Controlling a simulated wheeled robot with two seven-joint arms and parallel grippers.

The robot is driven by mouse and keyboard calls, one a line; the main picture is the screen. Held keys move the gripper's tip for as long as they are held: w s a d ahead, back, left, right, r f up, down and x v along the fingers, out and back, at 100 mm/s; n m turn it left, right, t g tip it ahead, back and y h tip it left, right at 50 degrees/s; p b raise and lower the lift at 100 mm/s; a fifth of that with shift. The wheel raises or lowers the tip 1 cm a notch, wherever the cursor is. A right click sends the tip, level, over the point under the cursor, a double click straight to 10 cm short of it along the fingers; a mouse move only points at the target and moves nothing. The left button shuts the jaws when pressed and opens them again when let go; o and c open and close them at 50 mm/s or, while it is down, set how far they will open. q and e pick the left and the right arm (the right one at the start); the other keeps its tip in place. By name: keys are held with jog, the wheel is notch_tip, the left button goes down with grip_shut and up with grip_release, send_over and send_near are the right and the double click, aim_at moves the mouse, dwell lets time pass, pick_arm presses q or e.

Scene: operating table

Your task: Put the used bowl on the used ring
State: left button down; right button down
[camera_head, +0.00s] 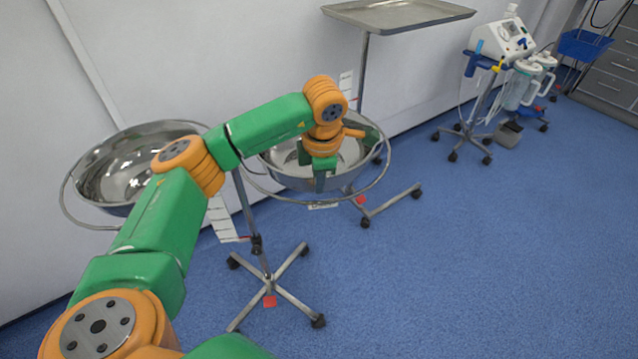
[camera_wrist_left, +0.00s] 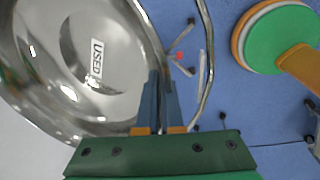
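The used bowl (camera_wrist_left: 120,55) is a shiny steel basin with a "USED" label inside, seen in the left wrist view. In the head view the used bowl (camera_head: 285,172) is at the right side of the stand, partly hidden by my arm. My left gripper (camera_wrist_left: 163,78) has its two fingers close together on either side of the bowl's rim. In the head view my left gripper (camera_head: 320,182) points down at the bowl's near side. A metal ring (camera_head: 372,188) passes around the bowl, with a gap at the near right. Whether the bowl rests on it cannot be told.
Another steel bowl (camera_head: 118,165) sits in a ring at the left, by the wall. The wheeled stand (camera_head: 268,285) is below. A steel tray (camera_head: 398,14) on a pole stands behind, and a medical machine (camera_head: 503,40) stands back right. The blue floor at right is clear.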

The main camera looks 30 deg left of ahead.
pick_arm(q)
jog(key=shift+f, duration=0.4)
jog(key=c, duration=1.1)
grip_release()
jog(key=shift+f, duration=0.1)
